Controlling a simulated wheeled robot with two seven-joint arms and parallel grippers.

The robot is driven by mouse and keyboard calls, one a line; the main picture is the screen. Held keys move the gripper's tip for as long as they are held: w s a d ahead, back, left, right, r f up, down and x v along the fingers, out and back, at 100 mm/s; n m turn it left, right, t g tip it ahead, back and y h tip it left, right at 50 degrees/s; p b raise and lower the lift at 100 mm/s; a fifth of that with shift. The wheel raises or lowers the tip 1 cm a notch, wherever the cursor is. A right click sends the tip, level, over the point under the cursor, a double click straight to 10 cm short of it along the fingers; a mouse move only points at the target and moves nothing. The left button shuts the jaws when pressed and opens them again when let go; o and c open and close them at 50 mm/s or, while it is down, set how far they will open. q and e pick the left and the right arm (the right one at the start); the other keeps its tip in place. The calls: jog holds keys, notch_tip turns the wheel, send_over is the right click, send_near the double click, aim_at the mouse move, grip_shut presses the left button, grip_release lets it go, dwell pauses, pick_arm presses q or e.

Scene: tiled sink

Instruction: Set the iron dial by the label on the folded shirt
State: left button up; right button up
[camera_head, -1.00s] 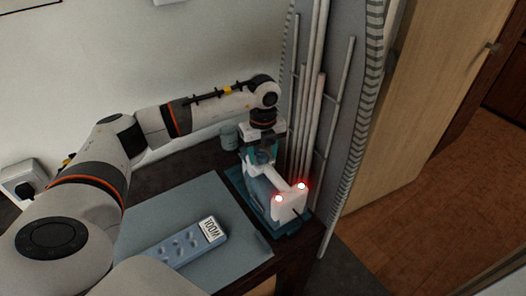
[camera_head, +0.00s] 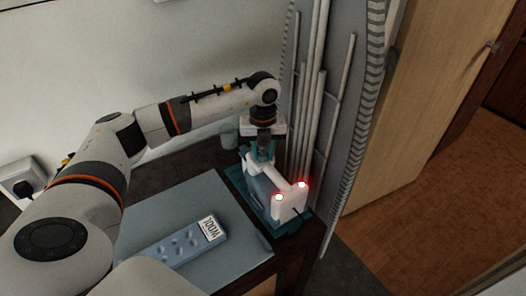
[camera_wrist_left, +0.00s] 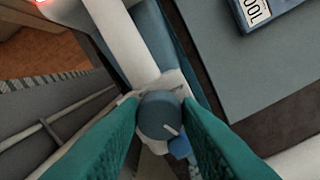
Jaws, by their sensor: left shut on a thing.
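The iron (camera_head: 289,203), white and blue-grey, stands on a teal base at the table's right end, with two red lights lit. Its round blue-grey dial (camera_wrist_left: 158,112) shows in the left wrist view, with a white pointer line towards the lower right. My left gripper (camera_head: 263,157) is shut on the dial; its teal fingers are on either side of it. The folded blue shirt (camera_head: 178,247) lies on the grey board, left of the iron. Its white label (camera_head: 210,228) appears upside down and seems to read WOOL. Markings around the dial are hard to make out.
The grey board (camera_head: 190,205) covers much of the dark table. A glass cup (camera_head: 229,135) stands behind the iron near the wall. White pipes (camera_head: 313,100) rise close behind the iron on the right. A wall socket (camera_head: 20,180) is at the left.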

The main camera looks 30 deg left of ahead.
aim_at(262, 154)
pick_arm(q)
jog(key=shift+m, duration=1.1)
jog(key=o, duration=1)
notch_tip(262, 154, up, 12)
jog(key=shift+r+b, duration=0.1)
jog(key=shift+b, duration=0.65)
jog(key=shift+s+f, duration=0.1)
jog(key=shift+f, duration=0.1)
